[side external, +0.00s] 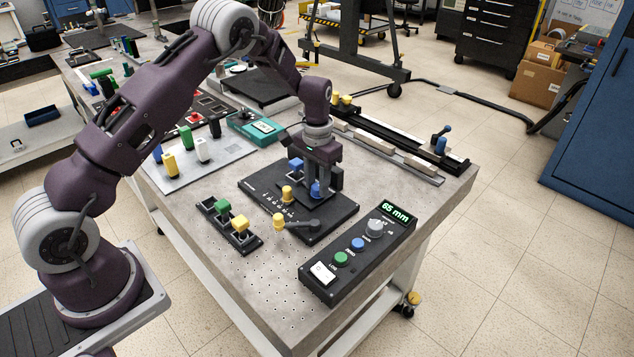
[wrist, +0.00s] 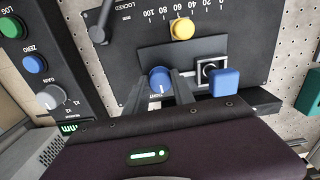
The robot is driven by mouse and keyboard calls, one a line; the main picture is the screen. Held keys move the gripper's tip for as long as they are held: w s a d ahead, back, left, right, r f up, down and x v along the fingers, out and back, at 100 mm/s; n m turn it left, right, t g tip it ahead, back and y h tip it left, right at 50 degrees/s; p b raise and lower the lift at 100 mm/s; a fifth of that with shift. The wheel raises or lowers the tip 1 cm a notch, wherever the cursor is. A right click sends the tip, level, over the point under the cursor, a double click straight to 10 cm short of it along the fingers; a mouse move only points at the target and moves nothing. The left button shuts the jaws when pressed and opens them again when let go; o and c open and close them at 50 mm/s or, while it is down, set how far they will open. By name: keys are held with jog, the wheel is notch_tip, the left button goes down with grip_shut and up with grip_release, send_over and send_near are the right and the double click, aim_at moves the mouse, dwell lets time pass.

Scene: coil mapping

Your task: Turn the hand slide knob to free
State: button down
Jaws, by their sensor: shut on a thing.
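The hand slide is a black plate (side external: 257,191) on the bench, with a printed scale and a yellow knob (wrist: 182,29) beside it. A round blue knob (wrist: 160,79) with a pale pointer line sits on its dark carriage; lettering below it is only partly readable. My gripper (side external: 315,188) points down over the plate, with its fingers on either side of the blue knob, shut on it. The fingers also show in the wrist view (wrist: 160,90). The blue knob shows low between them in the side view (side external: 316,190).
A blue square block (wrist: 224,82) stands on the same carriage, close beside my fingers. A dark lever (side external: 297,224) with a yellow end lies by the word LOCKED. A control box (side external: 365,250) reading 65 mm stands in front, and a small rack (side external: 229,228) stands left.

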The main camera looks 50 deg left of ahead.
jog(key=n, duration=0.4)
jog(key=shift+d+n, duration=0.1)
jog(key=shift+n, duration=2)
jog(key=shift+w, duration=0.1)
jog(key=c, duration=1.1)
grip_release()
jog(key=shift+o, duration=0.2)
notch_tip(320, 180, up, 7)
jog(key=shift+r, duration=0.1)
